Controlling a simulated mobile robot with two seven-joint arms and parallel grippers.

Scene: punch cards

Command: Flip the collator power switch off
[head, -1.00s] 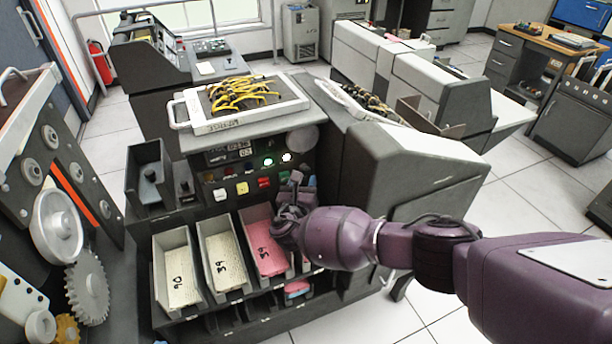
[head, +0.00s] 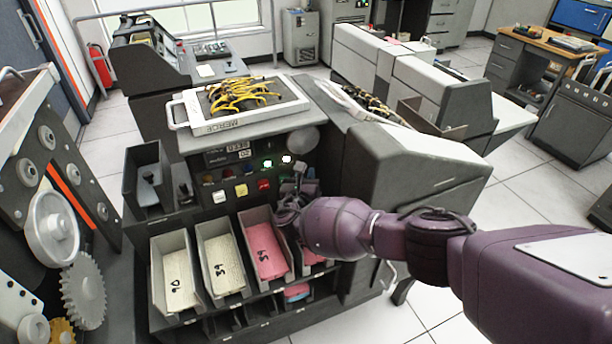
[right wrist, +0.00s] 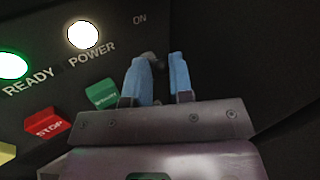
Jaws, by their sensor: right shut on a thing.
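The collator (head: 345,160) is the dark machine in the middle of the head view, with a control panel above its card bins. My right gripper (head: 301,177) is at the right end of that panel. In the right wrist view its two blue fingertips (right wrist: 159,62) stand either side of the small dark lever of the power switch (right wrist: 157,66), shut on it. The fingers hide most of the switch. An "ON" label shows above it. The POWER lamp (right wrist: 82,34) glows white and the READY lamp (right wrist: 11,65) glows green. My left gripper is not in view.
A green button (right wrist: 102,93) and a red STOP button (right wrist: 48,124) lie left of the fingers. Card bins (head: 267,250) with pink and cream cards sit below the panel. A tray of yellow cables (head: 290,103) rests on top. A large grey housing (head: 400,160) stands close right.

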